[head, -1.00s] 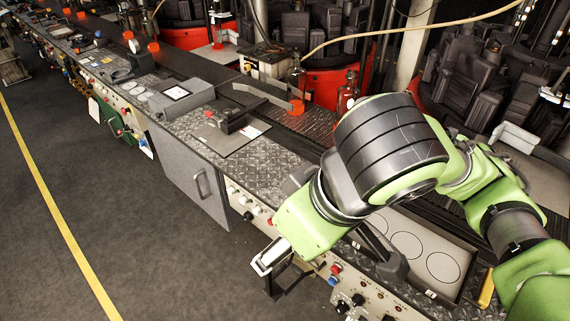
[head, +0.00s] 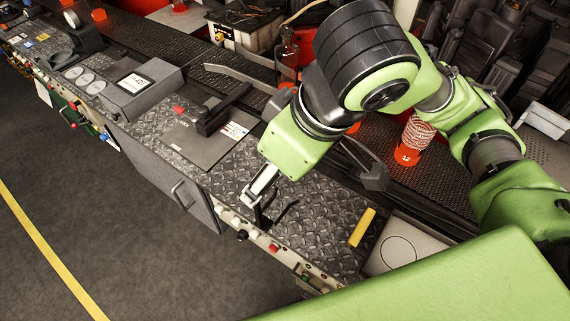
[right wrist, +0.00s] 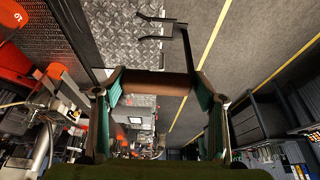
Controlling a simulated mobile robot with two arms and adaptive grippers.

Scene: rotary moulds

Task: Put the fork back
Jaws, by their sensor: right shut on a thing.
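The fork is a dark, thin two-pronged piece; its prongs (head: 280,212) show in the head view below my right gripper (head: 260,190), over the front edge of the worktop. In the right wrist view the fork (right wrist: 183,40) reaches up from a brown cylindrical grip (right wrist: 157,83). My right gripper (right wrist: 157,90) is shut on that grip, one finger at each end. The prongs appear over the diamond plate beside the floor. Whether they touch the plate cannot be told. My left gripper is not in view.
The diamond-plate worktop (head: 325,235) has a yellow block (head: 362,228) at right and a flat grey plate with a black handle (head: 222,112) at left. A grey box with a display (head: 140,88) stands farther left. An orange-based coil (head: 412,140) stands behind. Knobs line the front edge.

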